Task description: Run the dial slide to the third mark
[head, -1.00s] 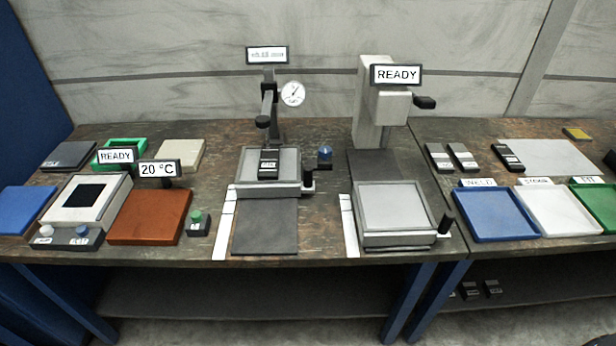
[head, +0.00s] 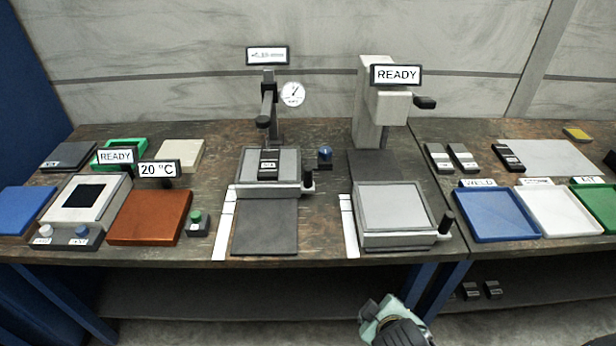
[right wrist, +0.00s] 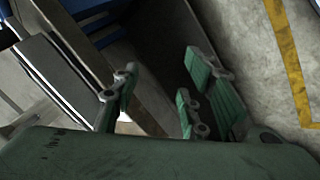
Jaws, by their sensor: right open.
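The dial slide (head: 285,161) is a grey plate under the dial gauge (head: 292,94) on its black stand. A black part (head: 268,163) with a white label lies on the plate. The slide's dark handle (head: 308,178) stands at its front right corner. The slide sits at the back of its dark bed (head: 264,228). A white strip with mark lines (head: 223,228) runs along the bed's left side. My right gripper (head: 372,312) is low in front of the bench, apart from the slide. In the right wrist view its green fingers (right wrist: 163,88) are spread and empty. My left gripper is not in view.
A second slide (head: 393,207) with its own black handle (head: 446,222) stands right of the dial slide, below a READY display (head: 396,75). A blue-topped knob (head: 325,154) stands between the two stations. A brown plate (head: 150,216) and green button (head: 197,222) are to the left.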

